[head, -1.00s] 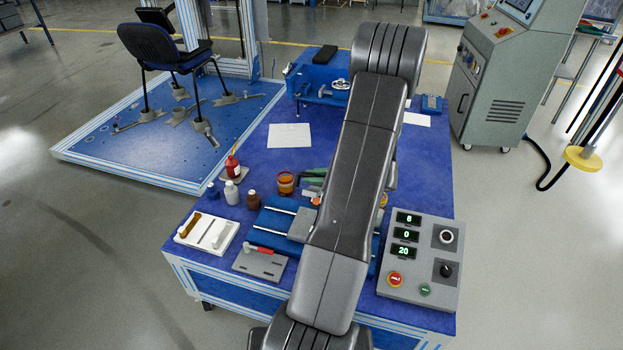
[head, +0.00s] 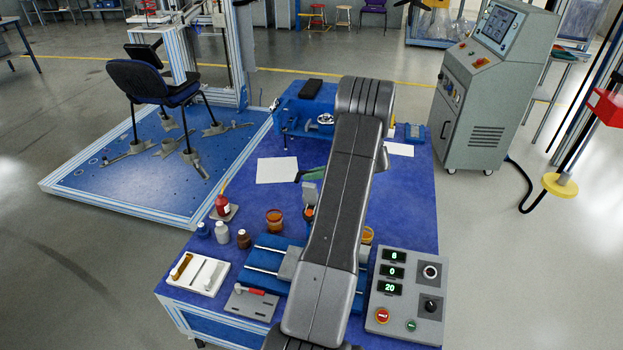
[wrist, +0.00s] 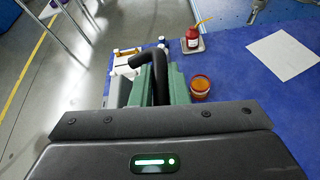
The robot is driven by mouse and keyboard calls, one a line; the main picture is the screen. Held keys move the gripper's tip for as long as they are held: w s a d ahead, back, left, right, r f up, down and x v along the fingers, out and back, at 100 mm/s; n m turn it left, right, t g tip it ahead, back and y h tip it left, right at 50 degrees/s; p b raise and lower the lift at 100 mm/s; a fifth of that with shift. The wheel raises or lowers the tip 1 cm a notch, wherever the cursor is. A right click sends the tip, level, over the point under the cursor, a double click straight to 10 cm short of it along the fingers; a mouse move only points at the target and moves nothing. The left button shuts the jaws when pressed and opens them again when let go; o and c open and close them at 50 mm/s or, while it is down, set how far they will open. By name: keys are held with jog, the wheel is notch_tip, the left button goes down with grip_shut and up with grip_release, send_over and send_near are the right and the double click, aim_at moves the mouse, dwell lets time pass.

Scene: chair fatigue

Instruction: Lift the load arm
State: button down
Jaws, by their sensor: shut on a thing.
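My gripper (head: 315,174) has green fingers and is partly hidden behind my grey arm in the head view. In the wrist view the green fingers (wrist: 156,85) are shut on a black bent bar (wrist: 146,59), its end hooking to the left. The bar's tip also shows in the head view (head: 298,178). I cannot tell from these frames how the bar joins the rig below. A blue rig (head: 262,277) with silver rods lies on the bench under my arm. A grey upright piece (head: 309,191) stands below the fingers.
An amber jar (head: 273,220), a red bottle (head: 222,206) and small bottles stand left on the blue bench (head: 408,205). White paper (head: 277,170) lies behind.

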jog(key=shift+w, duration=0.15)
jog(key=c, duration=1.4)
grip_release()
jog(key=shift+d, duration=0.1)
jog(key=b+v, duration=0.1)
jog(key=v, duration=1.2)
jog(key=shift+d+b, duration=0.4)
